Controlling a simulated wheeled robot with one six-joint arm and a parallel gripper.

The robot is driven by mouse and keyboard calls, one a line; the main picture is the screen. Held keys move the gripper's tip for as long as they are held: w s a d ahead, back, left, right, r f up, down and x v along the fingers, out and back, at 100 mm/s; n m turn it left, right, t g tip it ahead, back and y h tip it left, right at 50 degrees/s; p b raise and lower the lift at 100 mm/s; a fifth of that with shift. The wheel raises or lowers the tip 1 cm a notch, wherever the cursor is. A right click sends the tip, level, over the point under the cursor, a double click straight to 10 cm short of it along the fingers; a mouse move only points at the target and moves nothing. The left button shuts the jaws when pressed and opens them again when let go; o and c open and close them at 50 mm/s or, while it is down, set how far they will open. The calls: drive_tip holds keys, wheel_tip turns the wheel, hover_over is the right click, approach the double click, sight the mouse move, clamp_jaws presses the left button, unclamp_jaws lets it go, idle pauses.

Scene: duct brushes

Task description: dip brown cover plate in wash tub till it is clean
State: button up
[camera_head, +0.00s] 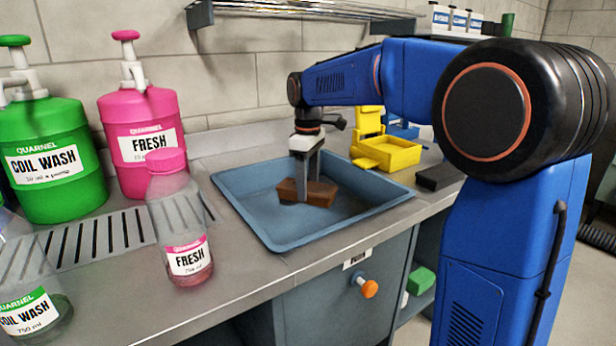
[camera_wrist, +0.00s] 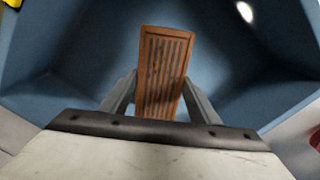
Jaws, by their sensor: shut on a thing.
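The brown cover plate (camera_head: 317,193) is inside the blue wash tub (camera_head: 258,233) in the head view. In the wrist view the plate (camera_wrist: 165,62) is a slatted brown panel with dark patches between its slats. My gripper (camera_head: 301,196) points down into the tub and is shut on the plate, one finger on each side. The wrist view shows the fingers (camera_wrist: 160,98) against the plate's long edges. The tub's blue walls and floor surround the plate. I cannot tell whether the plate touches the floor or how much liquid the tub holds.
A pink FRESH jug (camera_head: 140,145), a green COIL WASH jug (camera_head: 50,165) and a clear FRESH bottle (camera_head: 188,255) stand left of the tub. A yellow container (camera_head: 390,153) and a black block (camera_head: 440,177) lie to its right. An orange knob (camera_head: 369,288) sticks out below.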

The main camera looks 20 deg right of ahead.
drive_tip(key=shift+f, duration=3.35)
drive_tip(key=shift+r, duration=0.1)
drive_tip(key=shift+r, duration=7.6)
drive_tip(key=shift+r, duration=2)
